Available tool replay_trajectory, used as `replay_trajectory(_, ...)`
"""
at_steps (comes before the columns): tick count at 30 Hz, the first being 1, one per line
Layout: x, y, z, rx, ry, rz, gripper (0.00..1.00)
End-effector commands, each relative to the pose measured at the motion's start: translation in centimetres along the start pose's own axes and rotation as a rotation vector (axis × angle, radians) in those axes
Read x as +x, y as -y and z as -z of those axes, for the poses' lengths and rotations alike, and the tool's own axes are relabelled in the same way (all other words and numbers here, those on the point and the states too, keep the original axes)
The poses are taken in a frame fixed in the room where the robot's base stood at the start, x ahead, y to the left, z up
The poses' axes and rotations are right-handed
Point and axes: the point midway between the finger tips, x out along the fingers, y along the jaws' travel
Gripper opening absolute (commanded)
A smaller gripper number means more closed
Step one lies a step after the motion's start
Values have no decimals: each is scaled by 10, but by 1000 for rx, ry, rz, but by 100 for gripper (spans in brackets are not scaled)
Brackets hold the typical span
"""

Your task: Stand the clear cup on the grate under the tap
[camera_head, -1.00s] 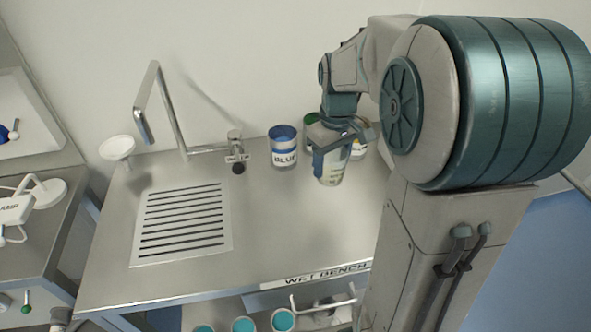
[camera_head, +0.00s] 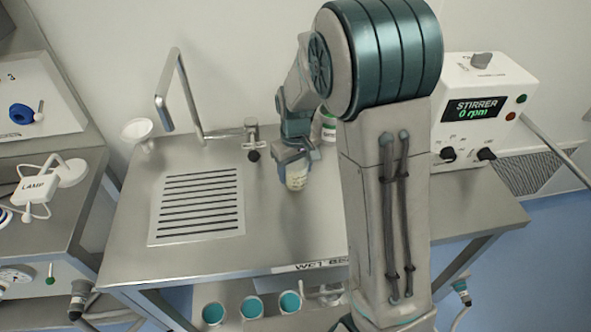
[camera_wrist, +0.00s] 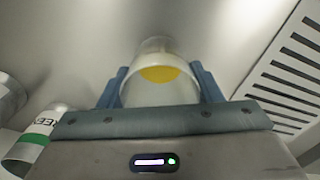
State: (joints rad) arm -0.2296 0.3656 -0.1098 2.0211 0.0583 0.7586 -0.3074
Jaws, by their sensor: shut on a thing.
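My gripper (camera_head: 293,158) is shut on the clear cup (camera_head: 296,178) and holds it upright over the bench, to the right of the grate. In the wrist view the cup (camera_wrist: 158,93) sits between the two blue fingers, with a yellow patch showing through it. The slotted grate (camera_head: 198,205) lies in the steel bench top, and part of it shows at the right of the wrist view (camera_wrist: 290,75). The tap's bent spout (camera_head: 183,85) rises behind the grate. Its handle (camera_head: 252,138) stands to the right. Whether the cup touches the bench is unclear.
A can with a green band (camera_wrist: 38,138) stands near the gripper in the wrist view. Part of a can (camera_head: 328,127) shows behind my arm. A white funnel-like dish (camera_head: 137,131) stands back left. A stirrer unit (camera_head: 480,110) is at right. The bench around the grate is clear.

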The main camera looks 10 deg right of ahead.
Motion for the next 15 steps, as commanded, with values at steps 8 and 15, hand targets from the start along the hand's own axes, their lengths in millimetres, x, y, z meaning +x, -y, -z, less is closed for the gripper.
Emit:
replay_trajectory(8, 14, 0, 0, -1, -2, 0, 36)
replay_trajectory(15, 18, 0, 0, -1, -1, 0, 36)
